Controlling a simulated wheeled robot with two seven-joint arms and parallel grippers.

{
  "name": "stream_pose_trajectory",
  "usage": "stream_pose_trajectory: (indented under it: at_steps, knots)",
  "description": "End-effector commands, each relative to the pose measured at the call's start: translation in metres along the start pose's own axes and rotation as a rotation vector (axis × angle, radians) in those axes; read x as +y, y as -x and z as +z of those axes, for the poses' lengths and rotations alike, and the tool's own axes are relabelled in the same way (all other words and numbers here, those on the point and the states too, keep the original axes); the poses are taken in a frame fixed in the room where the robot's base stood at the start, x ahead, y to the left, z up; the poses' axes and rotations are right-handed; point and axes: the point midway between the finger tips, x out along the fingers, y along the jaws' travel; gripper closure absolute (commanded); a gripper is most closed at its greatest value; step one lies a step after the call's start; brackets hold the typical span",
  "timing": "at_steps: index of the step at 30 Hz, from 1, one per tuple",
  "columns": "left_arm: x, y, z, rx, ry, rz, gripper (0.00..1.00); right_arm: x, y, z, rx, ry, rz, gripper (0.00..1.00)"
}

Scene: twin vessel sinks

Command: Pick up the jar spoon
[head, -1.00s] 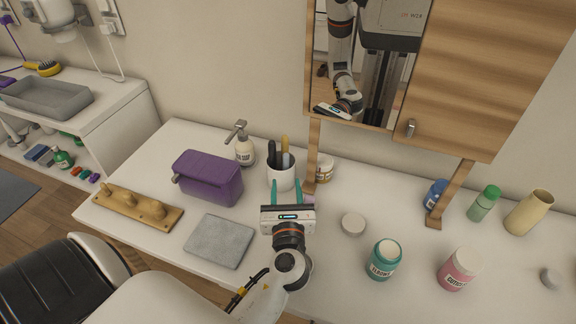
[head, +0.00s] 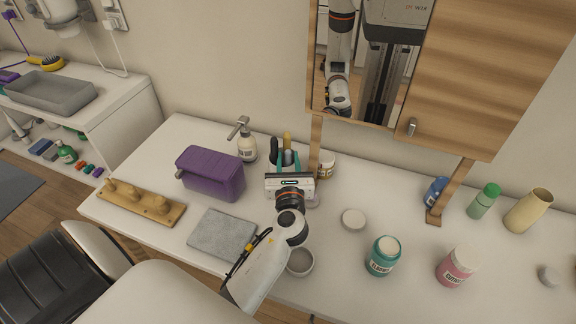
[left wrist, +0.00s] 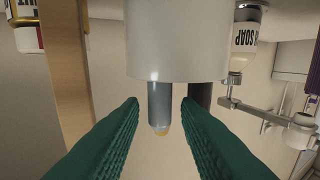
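A white cup (left wrist: 178,35) holds several upright handles. The left wrist view shows it upside down, with the handles hanging below it. A grey handle (left wrist: 159,105) lies between the green fingertips of my left gripper (left wrist: 160,115), with gaps on both sides. A yellow tip shows behind it, and a darker handle (left wrist: 200,97) is just to its right, partly behind a finger. In the head view my left gripper (head: 288,160) is open at the cup and hides most of it. I cannot tell which handle is the jar spoon. My right gripper is not in view.
A soap bottle (head: 246,146) and purple box (head: 211,173) stand left of the cup. A small jar (head: 326,164) and cabinet post (head: 315,145) are close on its right. A round lid (head: 353,220) and teal jar (head: 384,257) stand farther right on the counter.

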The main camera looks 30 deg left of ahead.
Motion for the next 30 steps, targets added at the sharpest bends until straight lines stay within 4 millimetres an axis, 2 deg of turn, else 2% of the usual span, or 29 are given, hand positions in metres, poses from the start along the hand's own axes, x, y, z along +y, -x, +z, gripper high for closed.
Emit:
stream_pose_trajectory:
  at_steps: [1, 5, 15, 20, 25, 30]
  knots:
    - [0.000, 0.000, 0.000, 0.000, 0.000, 0.000, 0.79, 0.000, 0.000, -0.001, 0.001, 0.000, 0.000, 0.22]
    - [0.000, 0.000, 0.000, 0.000, 0.000, 0.000, 1.00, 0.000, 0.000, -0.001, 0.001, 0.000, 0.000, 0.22]
    - [0.000, 0.000, 0.000, 0.000, 0.000, 0.000, 1.00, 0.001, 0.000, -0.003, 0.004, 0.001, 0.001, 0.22]
    - [0.000, 0.000, -0.007, 0.000, 0.001, 0.000, 1.00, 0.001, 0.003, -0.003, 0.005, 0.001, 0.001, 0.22]
    - [0.000, 0.000, -0.028, 0.002, 0.003, 0.000, 1.00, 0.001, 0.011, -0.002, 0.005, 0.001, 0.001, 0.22]
    - [0.000, 0.000, -0.060, 0.003, 0.003, 0.000, 1.00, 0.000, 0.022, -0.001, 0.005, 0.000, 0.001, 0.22]
